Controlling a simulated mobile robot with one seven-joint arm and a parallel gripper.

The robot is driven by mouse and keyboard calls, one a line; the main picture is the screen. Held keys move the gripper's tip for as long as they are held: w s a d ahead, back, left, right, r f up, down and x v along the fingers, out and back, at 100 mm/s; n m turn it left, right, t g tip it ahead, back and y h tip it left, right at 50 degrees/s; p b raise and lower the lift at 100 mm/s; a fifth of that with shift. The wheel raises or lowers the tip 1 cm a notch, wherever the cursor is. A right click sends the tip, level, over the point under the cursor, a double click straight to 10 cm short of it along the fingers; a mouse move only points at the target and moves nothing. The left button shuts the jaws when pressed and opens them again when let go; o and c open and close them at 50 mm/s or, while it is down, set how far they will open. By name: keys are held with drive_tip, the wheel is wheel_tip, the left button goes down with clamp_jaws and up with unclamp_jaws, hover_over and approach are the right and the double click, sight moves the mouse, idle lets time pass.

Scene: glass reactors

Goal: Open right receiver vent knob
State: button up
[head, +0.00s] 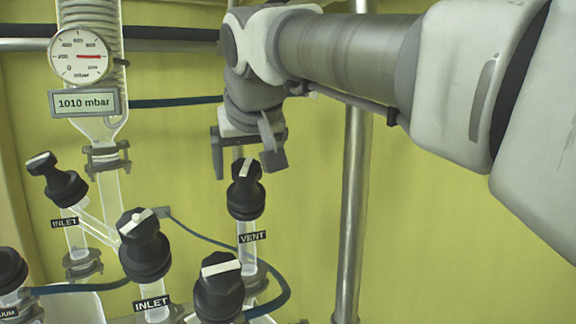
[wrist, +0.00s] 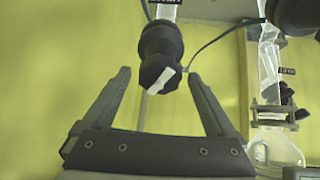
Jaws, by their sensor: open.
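The vent knob (head: 245,198) is black with a white bar on its face. It stands on a glass stem above a "VENT" label (head: 252,237) in the head view. My gripper (head: 246,162) points down just above it, its fingers apart. In the wrist view my gripper (wrist: 158,76) is open, with the vent knob (wrist: 161,50) ahead and between the finger lines. The white bar looks diagonal there. No finger visibly grips the knob; exact contact and depth are hard to tell.
Two black inlet knobs (head: 57,182) (head: 144,248) stand at left. Another black knob (head: 219,290) is in front of the vent. A vertical metal pole (head: 354,190) stands to the right. A gauge (head: 80,55) and "1010 mbar" display (head: 84,103) hang upper left. Blue hoses run around the glassware.

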drive_tip(key=shift+w+f, duration=0.2)
drive_tip(key=shift+s, duration=0.1)
drive_tip(key=c, duration=1.4)
